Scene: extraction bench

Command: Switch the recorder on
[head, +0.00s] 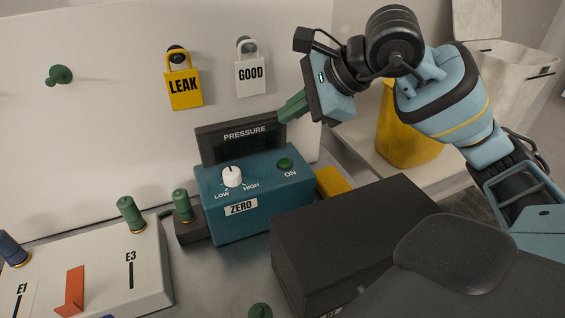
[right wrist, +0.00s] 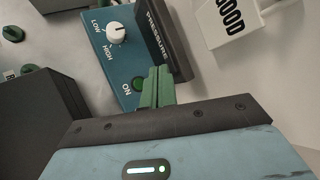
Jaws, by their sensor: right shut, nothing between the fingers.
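The teal recorder (head: 255,207) stands on the bench against the pale panel, with a dark PRESSURE display (head: 243,142) at its back. Its top has a white LOW–HIGH knob (head: 232,177), a green ON button (head: 285,164) and a ZERO label on the front. My right gripper (head: 283,116) has its green fingers shut and empty, above and behind the button, near the display's right end. In the right wrist view the fingers (right wrist: 157,88) appear close beside the ON button (right wrist: 138,83); contact cannot be told. My left gripper is not in view.
A large dark box (head: 345,235) stands in front of the recorder, to the right. A yellow block (head: 332,182) lies beside the recorder. A yellow LEAK tag (head: 185,88) and a white GOOD tag (head: 250,75) hang on the panel. A white E1/E3 box (head: 100,270) is at left.

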